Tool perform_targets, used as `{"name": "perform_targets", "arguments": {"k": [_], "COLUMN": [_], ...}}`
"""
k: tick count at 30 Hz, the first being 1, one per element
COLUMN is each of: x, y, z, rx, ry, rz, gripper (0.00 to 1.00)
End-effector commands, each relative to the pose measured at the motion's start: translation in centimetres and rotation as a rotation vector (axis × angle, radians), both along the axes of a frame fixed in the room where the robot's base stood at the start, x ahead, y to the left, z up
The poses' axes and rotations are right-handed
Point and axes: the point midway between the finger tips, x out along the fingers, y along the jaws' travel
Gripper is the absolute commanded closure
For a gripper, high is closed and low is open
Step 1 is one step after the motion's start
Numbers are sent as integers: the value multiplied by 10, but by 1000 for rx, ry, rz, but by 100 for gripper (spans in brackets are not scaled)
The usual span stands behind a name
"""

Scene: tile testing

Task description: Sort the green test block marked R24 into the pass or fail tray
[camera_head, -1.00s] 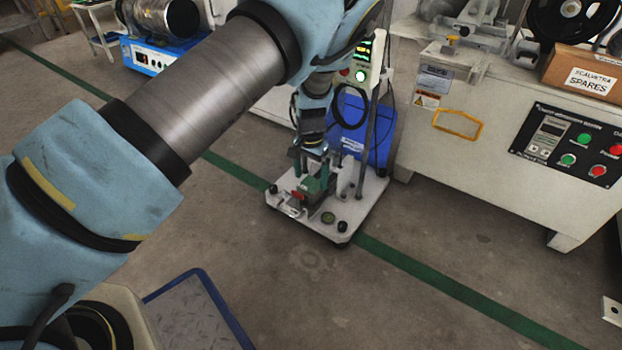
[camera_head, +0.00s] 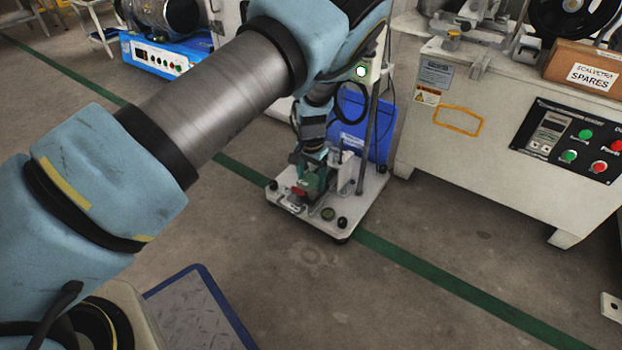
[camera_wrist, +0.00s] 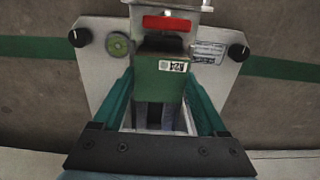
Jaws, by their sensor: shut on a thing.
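The green test block (camera_wrist: 160,78) carries a white label that appears to read R24. It sits between the two fingers of my gripper (camera_wrist: 160,112), which is shut on it, in the wrist view. The block is over a white test stand (camera_wrist: 98,62) with a red part just beyond it. I cannot tell whether the block touches the stand. In the head view my gripper (camera_head: 312,183) is low over the stand (camera_head: 358,200), and the block is hard to tell from the fingers. No tray marked pass or fail is visible.
A blue bin (camera_head: 352,143) stands behind the stand. A large white machine (camera_head: 470,150) with a button panel is at the right, with a spares box (camera_head: 583,68) on top. A blue-edged plate (camera_head: 195,310) lies at the lower left. The floor between is clear.

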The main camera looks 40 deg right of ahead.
Motion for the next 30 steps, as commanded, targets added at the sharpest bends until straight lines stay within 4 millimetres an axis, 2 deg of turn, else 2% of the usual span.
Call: {"name": "perform_targets", "arguments": {"k": [1, 3, 30], "x": [0, 0, 0], "y": [0, 0, 0], "z": [0, 1, 44], "rx": [0, -1, -1], "ry": [0, 0, 0], "rz": [0, 0, 0], "gripper": [68, 74, 74]}}
